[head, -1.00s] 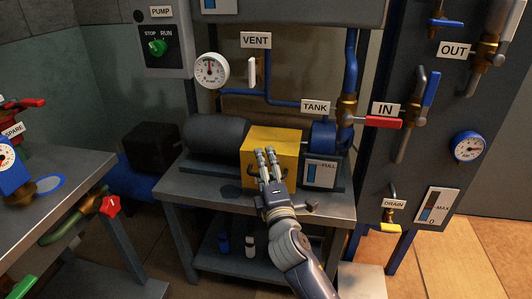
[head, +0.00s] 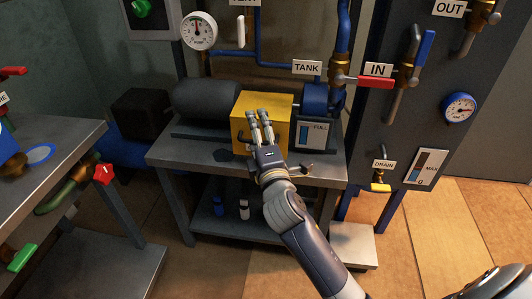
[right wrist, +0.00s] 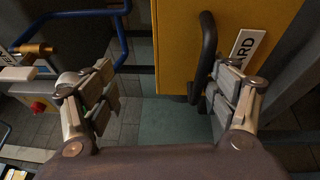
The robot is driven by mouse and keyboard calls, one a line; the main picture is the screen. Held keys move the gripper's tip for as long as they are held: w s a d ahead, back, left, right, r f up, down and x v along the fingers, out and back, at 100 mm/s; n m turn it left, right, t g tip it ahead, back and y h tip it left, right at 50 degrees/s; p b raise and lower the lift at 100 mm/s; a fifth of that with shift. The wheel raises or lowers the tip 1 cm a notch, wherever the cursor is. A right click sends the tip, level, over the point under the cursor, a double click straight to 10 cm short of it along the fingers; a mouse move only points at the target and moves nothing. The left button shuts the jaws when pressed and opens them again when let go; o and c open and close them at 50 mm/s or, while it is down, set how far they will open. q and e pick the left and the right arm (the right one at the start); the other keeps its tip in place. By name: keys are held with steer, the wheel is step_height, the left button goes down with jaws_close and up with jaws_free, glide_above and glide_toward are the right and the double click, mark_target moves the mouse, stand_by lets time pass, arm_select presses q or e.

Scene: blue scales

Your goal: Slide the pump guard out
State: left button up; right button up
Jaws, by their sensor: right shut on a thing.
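The pump guard (head: 277,108) is a yellow box on the metal bench, between a dark grey motor and a blue pump. In the right wrist view the guard (right wrist: 178,45) fills the upper middle, with a black handle (right wrist: 208,55) and a partly seen label. My right gripper (head: 261,130) is at the guard's front and covers part of it. My left gripper is out of view.
The motor (head: 206,97) is left of the guard and the blue pump (head: 316,98) right. A pipe panel with the IN valve's red lever (head: 362,82) stands at right, another table (head: 60,135) at left.

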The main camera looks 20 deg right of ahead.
steer(key=shift+s+a+r+t, duration=0.15)
steer(key=shift+s+r+t, duration=0.15)
steer(key=shift+s+r, duration=0.55)
steer(key=shift+c, duration=0.6)
steer(key=shift+s+a, duration=0.15)
steer(key=shift+s, duration=0.3)
steer(key=shift+c, duration=0.4)
steer(key=shift+s+a+r, duration=0.15)
steer(key=shift+s, duration=0.4)
steer(key=shift+s+a+r, duration=0.1)
steer(key=shift+s+a, duration=0.05)
steer(key=shift+s, duration=0.4)
steer(key=c, duration=0.5)
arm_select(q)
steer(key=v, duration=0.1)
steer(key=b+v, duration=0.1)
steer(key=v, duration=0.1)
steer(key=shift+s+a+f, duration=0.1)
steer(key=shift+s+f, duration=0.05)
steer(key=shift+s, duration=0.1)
arm_select(e)
steer(key=v, duration=0.3)
steer(key=f+v, duration=0.1)
steer(key=v, duration=0.2)
steer(key=shift+f, duration=0.15)
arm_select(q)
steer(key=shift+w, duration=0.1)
